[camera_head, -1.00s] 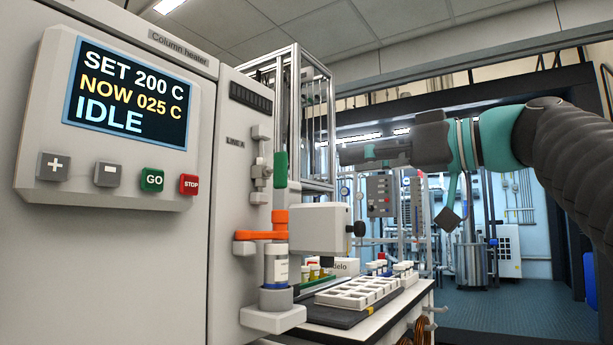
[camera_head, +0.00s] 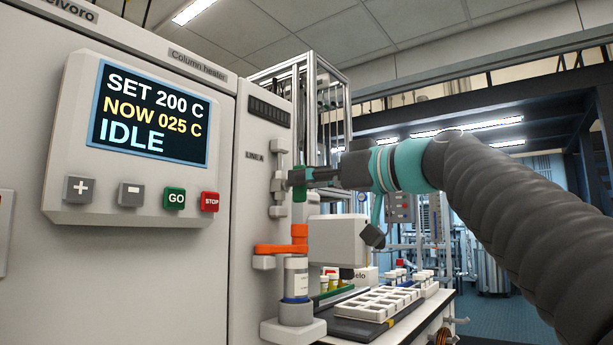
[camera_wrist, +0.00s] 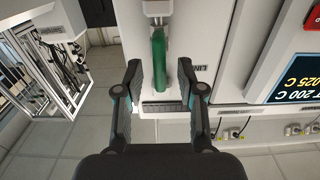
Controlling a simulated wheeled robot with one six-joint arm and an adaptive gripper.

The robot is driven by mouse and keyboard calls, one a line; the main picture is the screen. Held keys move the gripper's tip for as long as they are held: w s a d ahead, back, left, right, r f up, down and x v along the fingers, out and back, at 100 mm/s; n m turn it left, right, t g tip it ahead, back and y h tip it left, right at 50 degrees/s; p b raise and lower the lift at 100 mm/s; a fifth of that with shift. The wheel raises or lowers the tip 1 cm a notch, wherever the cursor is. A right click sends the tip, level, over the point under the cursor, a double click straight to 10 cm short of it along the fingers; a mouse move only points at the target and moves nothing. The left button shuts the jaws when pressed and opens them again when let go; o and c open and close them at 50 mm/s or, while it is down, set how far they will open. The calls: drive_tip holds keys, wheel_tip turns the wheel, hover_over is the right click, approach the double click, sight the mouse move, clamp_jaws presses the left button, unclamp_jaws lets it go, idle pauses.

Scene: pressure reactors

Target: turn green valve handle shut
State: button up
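The green valve handle (camera_head: 299,194) stands upright on the small grey valve (camera_head: 278,190) under the LINE A label, on the white cabinet's side. My gripper (camera_head: 298,177) reaches it from the right and hides the handle's middle part in the head view. In the wrist view, the green handle (camera_wrist: 158,62) lies between the two fingers of my gripper (camera_wrist: 159,72). The fingers are open, with a gap showing on each side of the handle. No touch is visible.
The orange clamp (camera_head: 281,248) and a capped vial (camera_head: 296,280) sit below the valve. The heater panel (camera_head: 75,215) is to the left, reading IDLE. A white box (camera_head: 336,240) and a vial rack (camera_head: 375,303) stand on the bench below my arm.

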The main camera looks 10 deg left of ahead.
drive_tip(key=shift+w+a, duration=0.2)
drive_tip(key=shift+a, duration=0.3)
